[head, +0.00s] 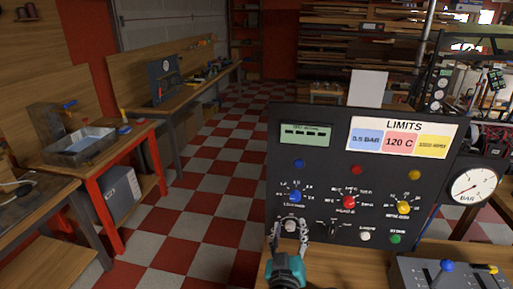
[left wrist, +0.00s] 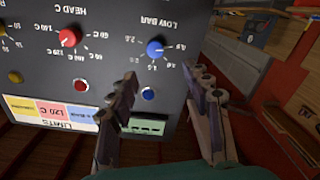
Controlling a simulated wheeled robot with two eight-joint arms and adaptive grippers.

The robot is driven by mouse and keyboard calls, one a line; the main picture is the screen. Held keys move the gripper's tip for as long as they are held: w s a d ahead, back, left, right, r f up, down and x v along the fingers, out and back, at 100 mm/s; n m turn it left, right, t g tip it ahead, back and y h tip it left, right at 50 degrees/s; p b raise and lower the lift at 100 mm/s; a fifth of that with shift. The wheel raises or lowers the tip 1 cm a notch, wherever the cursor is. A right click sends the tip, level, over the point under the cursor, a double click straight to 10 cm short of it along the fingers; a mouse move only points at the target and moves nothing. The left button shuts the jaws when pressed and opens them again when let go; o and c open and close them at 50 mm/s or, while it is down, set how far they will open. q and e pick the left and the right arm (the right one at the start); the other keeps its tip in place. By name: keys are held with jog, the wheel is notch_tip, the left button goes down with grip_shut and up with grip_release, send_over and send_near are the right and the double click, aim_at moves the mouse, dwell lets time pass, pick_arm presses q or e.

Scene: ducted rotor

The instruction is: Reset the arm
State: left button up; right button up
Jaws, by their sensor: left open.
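My left gripper (head: 289,236) is at the lower left of the dark control panel (head: 330,165), in front of its face and below the blue knob (head: 295,196). In the left wrist view its two fingers (left wrist: 165,100) are apart with nothing between them, and the panel appears upside down behind them. The blue knob also shows there (left wrist: 155,48), beyond the fingertips and apart from them. A red knob (head: 349,202) and a yellow knob (head: 403,207) sit to its right on the panel. My right gripper is not in either view.
A LIMITS sign (head: 402,137) and a green display (head: 305,133) are on the panel. A round gauge (head: 473,185) stands at its right. A lever box (head: 450,272) sits on the wooden bench at the lower right. Workbenches line the left; the checkered floor between is clear.

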pick_arm(q)
jog(key=a+f+n+g+y, duration=0.1)
jog(key=a+f+g+y, duration=0.15)
jog(key=a, duration=0.85)
jog(key=a+f+n+g+y, duration=0.15)
jog(key=a+y, duration=0.25)
jog(key=a, duration=0.7)
jog(key=s+a+f+m+g+h, duration=0.1)
jog(key=s+a+f+m+g, duration=0.1)
jog(key=s, duration=0.5)
jog(key=s+a+f+m+g+h, duration=0.1)
jog(key=s+a+f+g, duration=0.3)
jog(key=s+a, duration=0.3)
jog(key=shift+s+a+f+m, duration=0.25)
jog(key=shift+s+f+m, duration=0.05)
jog(key=shift+s+m, duration=0.05)
